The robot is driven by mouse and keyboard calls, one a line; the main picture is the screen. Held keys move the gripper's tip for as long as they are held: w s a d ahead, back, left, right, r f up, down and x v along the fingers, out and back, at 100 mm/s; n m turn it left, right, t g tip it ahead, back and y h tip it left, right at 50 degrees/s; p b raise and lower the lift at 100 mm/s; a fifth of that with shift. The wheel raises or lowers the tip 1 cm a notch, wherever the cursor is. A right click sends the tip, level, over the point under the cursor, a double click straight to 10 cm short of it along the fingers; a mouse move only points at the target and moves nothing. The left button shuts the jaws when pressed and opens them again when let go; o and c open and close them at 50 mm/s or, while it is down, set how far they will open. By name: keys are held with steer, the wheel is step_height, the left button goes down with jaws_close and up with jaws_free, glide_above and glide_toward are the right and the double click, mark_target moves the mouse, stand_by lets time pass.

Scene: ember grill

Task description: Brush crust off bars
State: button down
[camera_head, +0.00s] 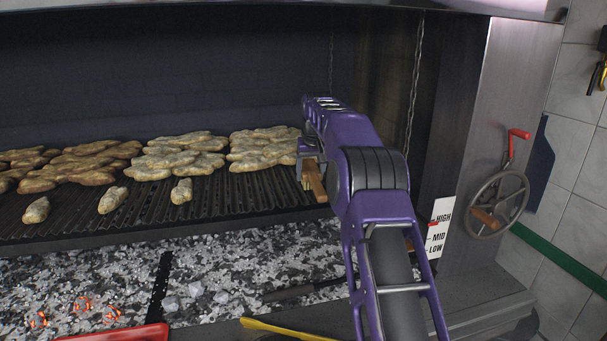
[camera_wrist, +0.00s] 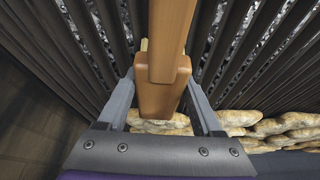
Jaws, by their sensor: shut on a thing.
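My gripper (camera_head: 306,168) is shut on the wooden handle of a brush (camera_head: 315,181), over the right end of the grill bars (camera_head: 250,193). In the wrist view the brown wood (camera_wrist: 165,60) sits between the two grey fingers (camera_wrist: 160,98), with the dark bars (camera_wrist: 95,35) behind it. A little pale yellow shows beside the wood; the bristles are mostly hidden. I cannot tell whether the brush touches the bars. No crust can be clearly made out on the bars.
Piles of browned food (camera_head: 180,155) line the back of the grill, with small pieces (camera_head: 112,200) in front. Grey coals (camera_head: 230,265) lie below, glowing at left (camera_head: 85,308). A chain (camera_head: 415,80) hangs behind my arm. A crank wheel (camera_head: 498,204) is at right. Bare bars lie front-centre.

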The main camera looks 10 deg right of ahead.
steer(key=shift+d, duration=2.5)
steer(key=shift+r, duration=0.1)
steer(key=shift+r, duration=1.4)
